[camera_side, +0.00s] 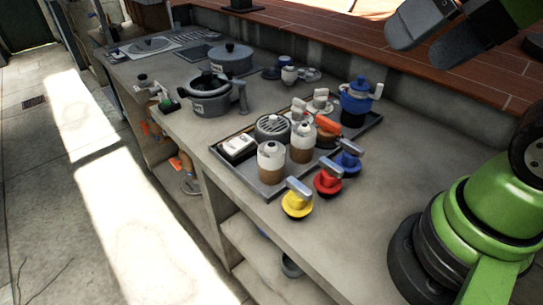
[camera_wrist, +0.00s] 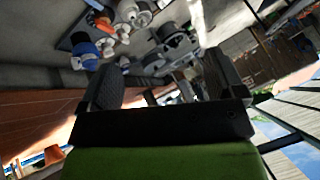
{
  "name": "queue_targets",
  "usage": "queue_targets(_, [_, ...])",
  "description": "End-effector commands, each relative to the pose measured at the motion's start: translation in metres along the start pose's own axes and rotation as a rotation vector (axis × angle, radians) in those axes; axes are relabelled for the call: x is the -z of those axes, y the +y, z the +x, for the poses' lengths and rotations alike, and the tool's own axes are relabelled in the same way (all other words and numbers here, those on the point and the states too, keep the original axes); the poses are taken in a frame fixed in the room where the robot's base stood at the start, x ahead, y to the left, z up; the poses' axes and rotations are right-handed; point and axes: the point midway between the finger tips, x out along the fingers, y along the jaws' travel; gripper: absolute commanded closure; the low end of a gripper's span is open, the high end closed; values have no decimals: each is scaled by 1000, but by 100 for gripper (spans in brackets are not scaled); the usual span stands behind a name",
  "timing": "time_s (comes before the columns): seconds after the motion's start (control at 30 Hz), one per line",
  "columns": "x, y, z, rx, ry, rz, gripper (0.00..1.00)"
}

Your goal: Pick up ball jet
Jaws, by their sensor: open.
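My gripper (camera_side: 436,32) is at the top right of the side view, high above the counter and apart from everything on it. Its two dark fingers are spread and empty, as the wrist view (camera_wrist: 163,80) also shows. I cannot tell for sure which thing is the ball jet. Small white fittings (camera_side: 320,101) stand at the back of a dark tray (camera_side: 272,190), beside a blue pump-like unit (camera_side: 357,98). The blue unit also shows in the wrist view (camera_wrist: 85,52).
Two white-and-brown bottles (camera_side: 271,162) and a round grate (camera_side: 272,127) are in the tray. Grey pots (camera_side: 210,103) stand left. The counter's right part is clear.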

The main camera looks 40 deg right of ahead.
Motion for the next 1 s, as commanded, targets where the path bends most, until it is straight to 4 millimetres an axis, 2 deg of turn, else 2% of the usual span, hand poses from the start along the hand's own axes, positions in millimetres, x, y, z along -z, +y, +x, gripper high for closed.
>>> queue_targets(0.17, [20, -8, 13, -37, -72, 52, 12])
queue_targets(0.27, [40, -16, 32, -82, -140, 107, 12])
queue_targets(0.4, [64, -26, 70, -158, -227, 187, 12])
queue_targets(0.53, [77, -33, 115, -240, -301, 256, 12])
queue_targets(0.67, [80, -35, 166, -329, -361, 318, 12])
queue_targets(0.8, [73, -34, 214, -414, -406, 370, 12])
queue_targets(0.9, [67, -31, 237, -457, -421, 394, 12])
queue_targets(1.0, [63, -30, 250, -481, -430, 407, 12])
